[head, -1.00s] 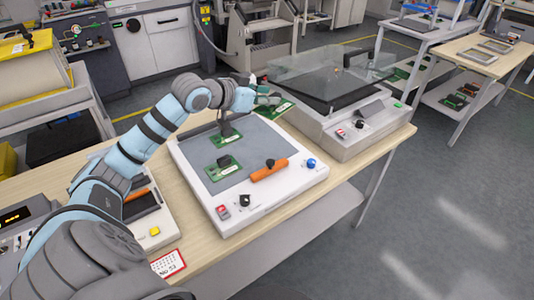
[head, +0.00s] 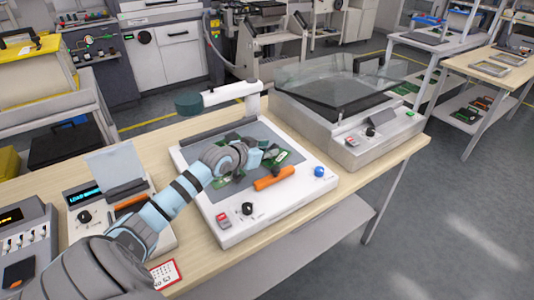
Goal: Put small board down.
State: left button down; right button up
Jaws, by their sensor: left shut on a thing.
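My left gripper (head: 270,156) is over the grey plate (head: 205,200) of the white bench machine (head: 270,217). It is shut on a small green board (head: 288,158), which is partly hidden by the gripper. Whether that board touches the plate cannot be told. Another green board (head: 232,138) lies on the plate behind my left wrist. More green shows beside the wrist, mostly hidden by it. My right gripper is not in view.
An orange handle (head: 274,178) lies just in front of my left gripper. A white arm with a dark round end (head: 188,103) stands behind the plate. A glass-lidded machine (head: 350,140) is close on the right. The plate's front left is bare.

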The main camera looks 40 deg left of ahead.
pick_arm(q)
jog(key=shift+w+f, duration=0.1)
jog(key=c, duration=1.3)
grip_release()
jog(key=shift+s+r+p, duration=0.35)
jog(key=shift+s, duration=0.05)
jog(key=p+v, duration=0.2)
jog(key=v, duration=0.1)
jog(key=p+v, duration=0.3)
jog(key=v, duration=0.1)
jog(key=p+v, duration=0.2)
jog(key=v, duration=0.1)
jog(key=shift+r, duration=0.4)
jog(key=shift+s+d+p, duration=0.1)
jog(key=shift+s+p, duration=0.45)
jog(key=shift+p, duration=0.1)
jog(key=shift+f, duration=0.2)
